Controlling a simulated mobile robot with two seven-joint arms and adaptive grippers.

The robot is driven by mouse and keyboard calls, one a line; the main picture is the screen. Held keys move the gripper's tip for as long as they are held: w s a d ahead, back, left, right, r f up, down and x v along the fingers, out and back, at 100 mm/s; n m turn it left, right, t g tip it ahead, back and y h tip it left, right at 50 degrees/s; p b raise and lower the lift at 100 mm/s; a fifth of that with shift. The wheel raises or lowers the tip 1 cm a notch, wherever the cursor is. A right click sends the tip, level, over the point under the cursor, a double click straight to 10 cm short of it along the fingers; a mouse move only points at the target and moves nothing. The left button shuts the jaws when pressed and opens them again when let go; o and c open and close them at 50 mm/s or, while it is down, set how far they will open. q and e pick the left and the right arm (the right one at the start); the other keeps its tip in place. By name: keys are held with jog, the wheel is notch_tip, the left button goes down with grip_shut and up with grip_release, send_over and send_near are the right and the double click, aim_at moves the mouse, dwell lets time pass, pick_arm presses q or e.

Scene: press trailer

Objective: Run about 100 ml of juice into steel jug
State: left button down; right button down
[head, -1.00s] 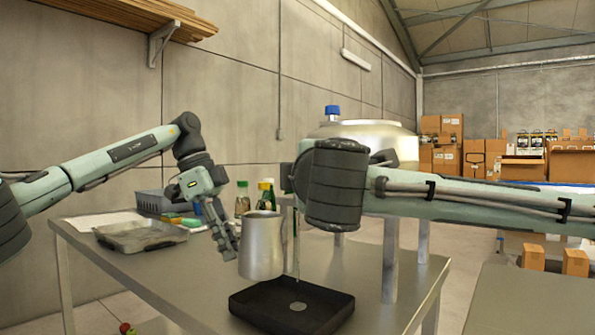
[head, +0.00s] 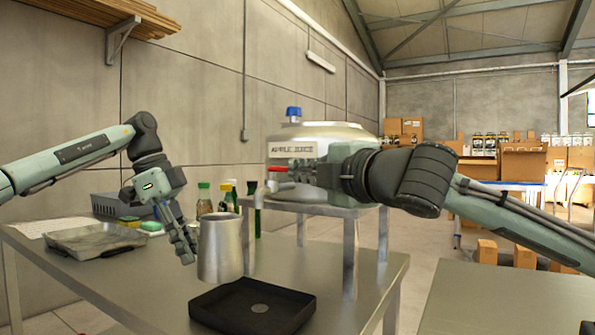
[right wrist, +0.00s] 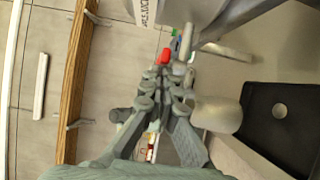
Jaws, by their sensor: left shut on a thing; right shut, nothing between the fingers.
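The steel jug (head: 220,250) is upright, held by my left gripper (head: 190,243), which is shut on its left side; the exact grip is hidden. The jug also shows in the right wrist view (right wrist: 218,115). A steel juice tank (head: 335,132) labelled "APPLE JUICE" stands on a raised stand. Its tap (head: 258,196) has a red handle (head: 277,169). The jug's mouth appears left of the spout in the head view. My right gripper (head: 292,172) is shut and empty close to the red handle, which is just beyond the fingertips in the right wrist view (right wrist: 164,56); contact is unclear.
A black drip tray (head: 205,305) lies on the steel table (head: 130,270), near the jug. Several bottles (head: 204,200) stand behind the jug. A grey shallow tray (head: 90,241), sponges (head: 150,226) and a basket (head: 105,205) are at the left. The stand's legs (head: 350,262) limit room at the right.

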jog(key=shift+w+d, duration=0.2)
jog(key=shift+d, duration=0.1)
jog(key=s+a+v, duration=0.1)
jog(key=v, duration=1)
jog(key=shift+s, duration=0.25)
jog(key=shift+a, duration=0.1)
